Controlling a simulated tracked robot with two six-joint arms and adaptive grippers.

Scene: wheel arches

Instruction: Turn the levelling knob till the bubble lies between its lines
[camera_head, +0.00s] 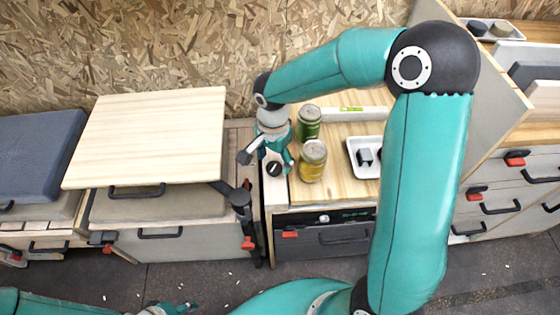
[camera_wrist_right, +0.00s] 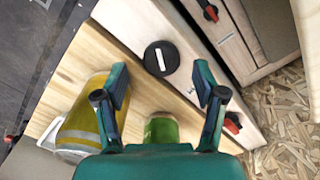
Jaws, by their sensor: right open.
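The levelling knob (camera_head: 273,169) is a round black disc with a white mark, on the pale strip at the counter's left end. It also shows in the right wrist view (camera_wrist_right: 161,58), ahead of and between the fingertips. My right gripper (camera_head: 267,162) is open and empty above the knob, its fingers to either side. In the wrist view the gripper (camera_wrist_right: 161,77) appears apart from it. The level's green vial (camera_head: 351,109) lies on a pale bar at the counter's back. The bubble is too small to place against its lines. My left gripper (camera_head: 168,309) is partly cut off at the bottom edge.
A yellow can (camera_head: 312,161) and a green can (camera_head: 308,122) stand close to the right of my right gripper. A white tray (camera_head: 354,148) with small dark items lies further right, partly behind my arm. A wooden tabletop (camera_head: 150,130) lies to the left.

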